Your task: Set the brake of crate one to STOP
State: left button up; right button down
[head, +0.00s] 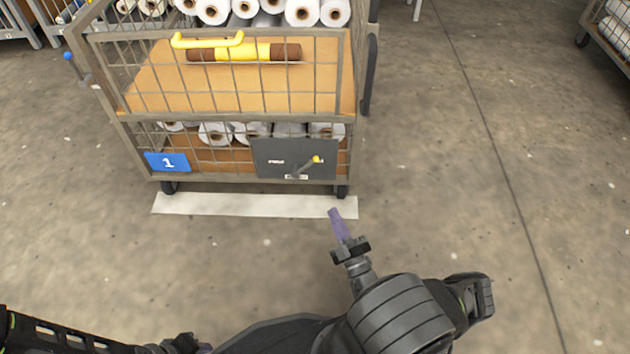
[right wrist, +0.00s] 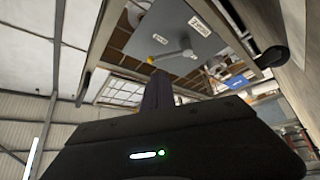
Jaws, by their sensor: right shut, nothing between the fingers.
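Crate one (head: 330,75) is a wire-mesh cage on castors with a blue sign marked 1 (head: 167,162). A dark grey brake plate (head: 265,150) sits low at its right front and carries small white labels, too small to read. The brake lever (head: 304,167) slants up and right to a yellow knob (head: 316,159). My right gripper (head: 335,212) is shut and empty, in front of and below the plate, apart from it. The right wrist view shows the plate (right wrist: 190,35) and knob (right wrist: 160,40) tilted, beyond my purple fingers (right wrist: 158,92). My left gripper (head: 185,344) is partly cut off at the bottom edge.
A white floor strip (head: 230,206) runs along the crate's front. A blue-knobbed lever (head: 70,57) sticks out at the left.

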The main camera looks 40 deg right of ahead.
jog(key=shift+w+r, duration=0.1)
jog(key=shift+w, duration=0.05)
jog(key=b+x, duration=0.2)
jog(key=x, duration=1.1)
jog(key=shift+w, duration=0.4)
jog(key=shift+r, duration=0.2)
